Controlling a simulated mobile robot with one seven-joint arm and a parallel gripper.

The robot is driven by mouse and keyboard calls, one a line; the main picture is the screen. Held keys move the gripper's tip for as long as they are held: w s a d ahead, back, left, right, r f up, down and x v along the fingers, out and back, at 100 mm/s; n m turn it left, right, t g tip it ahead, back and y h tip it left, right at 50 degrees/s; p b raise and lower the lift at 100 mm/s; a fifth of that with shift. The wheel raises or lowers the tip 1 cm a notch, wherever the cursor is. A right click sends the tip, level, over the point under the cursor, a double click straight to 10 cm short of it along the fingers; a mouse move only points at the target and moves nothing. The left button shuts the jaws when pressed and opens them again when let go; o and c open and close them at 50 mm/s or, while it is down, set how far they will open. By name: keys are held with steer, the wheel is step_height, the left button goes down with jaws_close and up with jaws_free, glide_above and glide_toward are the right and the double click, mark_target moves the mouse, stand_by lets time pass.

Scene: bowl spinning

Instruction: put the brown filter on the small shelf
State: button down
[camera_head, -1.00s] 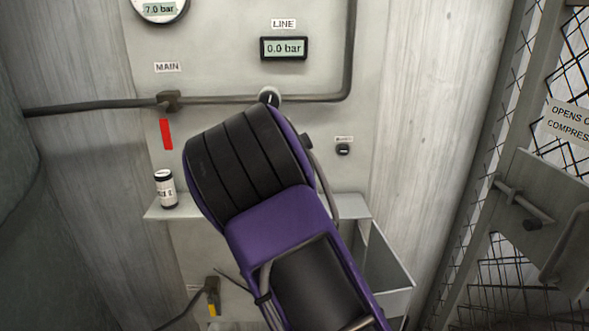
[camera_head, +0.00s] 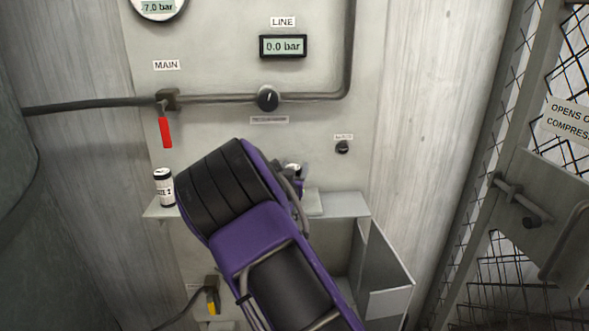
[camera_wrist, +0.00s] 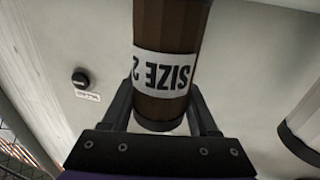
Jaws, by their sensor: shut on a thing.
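My gripper (camera_wrist: 160,95) is shut on the brown filter (camera_wrist: 168,108), a brown cylinder with a white "SIZE 2" label, in the wrist view. The label reads upside down there. In the head view my purple and black arm hides most of the gripper and filter, in front of the small grey shelf (camera_head: 343,206) on the wall panel. I cannot tell whether the filter touches the shelf.
A white canister with dark ends (camera_head: 164,188) stands on the shelf's left end. Above are a black knob (camera_head: 268,98), a pipe and a red lever (camera_head: 166,132). A mesh gate (camera_head: 480,230) stands at the right.

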steer(key=shift+c, duration=2.2)
jaws_free()
steer(key=shift+f, duration=0.1)
steer(key=shift+r+p, duration=0.25)
steer(key=shift+p, duration=0.05)
steer(key=v, duration=1.2)
